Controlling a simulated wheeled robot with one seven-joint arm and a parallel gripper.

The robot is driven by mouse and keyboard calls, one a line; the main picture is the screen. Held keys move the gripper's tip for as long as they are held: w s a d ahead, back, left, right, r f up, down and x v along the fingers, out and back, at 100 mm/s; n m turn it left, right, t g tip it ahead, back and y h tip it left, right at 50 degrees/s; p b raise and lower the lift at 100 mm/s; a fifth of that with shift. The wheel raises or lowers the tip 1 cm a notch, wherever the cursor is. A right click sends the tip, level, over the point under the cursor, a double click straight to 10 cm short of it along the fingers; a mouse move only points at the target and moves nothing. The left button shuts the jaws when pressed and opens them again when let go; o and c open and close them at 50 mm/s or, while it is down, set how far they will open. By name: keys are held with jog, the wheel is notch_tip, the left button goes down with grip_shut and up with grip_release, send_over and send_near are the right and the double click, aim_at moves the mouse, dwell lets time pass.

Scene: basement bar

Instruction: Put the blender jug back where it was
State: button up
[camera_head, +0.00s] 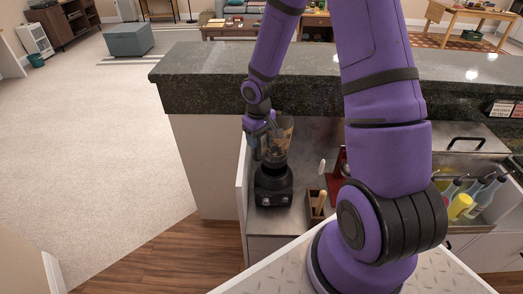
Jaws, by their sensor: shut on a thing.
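The blender jug (277,142) is a see-through, brownish jug. It stands upright over the black blender base (273,186) on the metal counter, behind the bar ledge. At this size I cannot tell whether the jug is fully seated on the base or just above it. My gripper (258,144) reaches down from above left and is shut on the jug's left side, where its handle seems to be. The fingertips are small and partly hidden against the jug.
A dark stone bar ledge (210,80) rises close behind the blender. A utensil holder (316,204) stands on the metal counter (290,222) right of the base. A bin with several bottles (484,196) is at the right. Open floor lies left.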

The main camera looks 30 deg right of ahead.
jog(key=shift+f, duration=2.4)
jog(key=o, duration=1.5)
jog(key=shift+f, duration=0.1)
jog(key=shift+o, duration=0.2)
